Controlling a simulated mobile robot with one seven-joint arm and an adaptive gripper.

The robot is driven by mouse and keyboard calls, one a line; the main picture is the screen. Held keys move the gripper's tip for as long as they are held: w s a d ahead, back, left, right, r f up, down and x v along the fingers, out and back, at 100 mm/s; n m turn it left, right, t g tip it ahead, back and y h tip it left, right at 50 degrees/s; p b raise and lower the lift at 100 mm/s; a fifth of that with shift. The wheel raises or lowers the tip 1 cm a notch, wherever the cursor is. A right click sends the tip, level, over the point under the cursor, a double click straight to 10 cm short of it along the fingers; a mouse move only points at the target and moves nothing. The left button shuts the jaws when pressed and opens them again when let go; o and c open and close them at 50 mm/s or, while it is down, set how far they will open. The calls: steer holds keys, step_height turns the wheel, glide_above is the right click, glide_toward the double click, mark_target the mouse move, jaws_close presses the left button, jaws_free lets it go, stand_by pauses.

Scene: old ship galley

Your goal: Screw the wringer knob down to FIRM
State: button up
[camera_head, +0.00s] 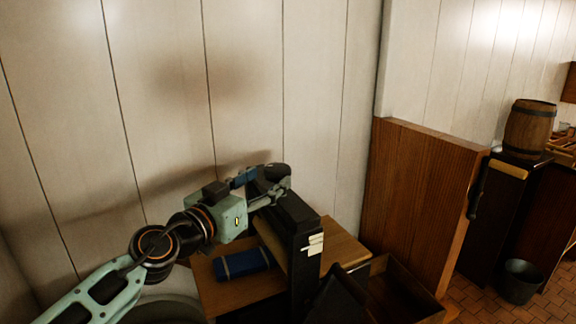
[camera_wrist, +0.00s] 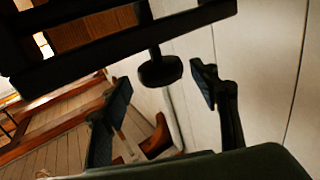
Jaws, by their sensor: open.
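The wringer (camera_head: 304,228) is a tall black frame with pale labels on its side, standing at a wooden table. In the wrist view its dark bars (camera_wrist: 95,50) cross the top. A dark round knob (camera_wrist: 160,72) on a short stem shows there, between the tips of my gripper (camera_wrist: 162,84). The fingers are open, with a visible gap on both sides of the knob. In the head view my gripper (camera_head: 262,180) is at the top of the wringer, and I cannot make out the knob there. Any FIRM marking is not readable.
A folded blue cloth (camera_head: 242,262) lies on the wooden table (camera_head: 215,290). A white panelled wall (camera_head: 300,80) is close behind. An open wooden box (camera_head: 405,295) and a wooden partition (camera_head: 415,190) are to the right. A bucket (camera_head: 520,282) stands on the tiled floor.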

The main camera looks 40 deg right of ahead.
mark_target(289, 165)
steer(key=x, duration=1)
steer(key=c, duration=0.7)
steer(key=shift+d+f, duration=0.1)
steer(key=c, duration=0.6)
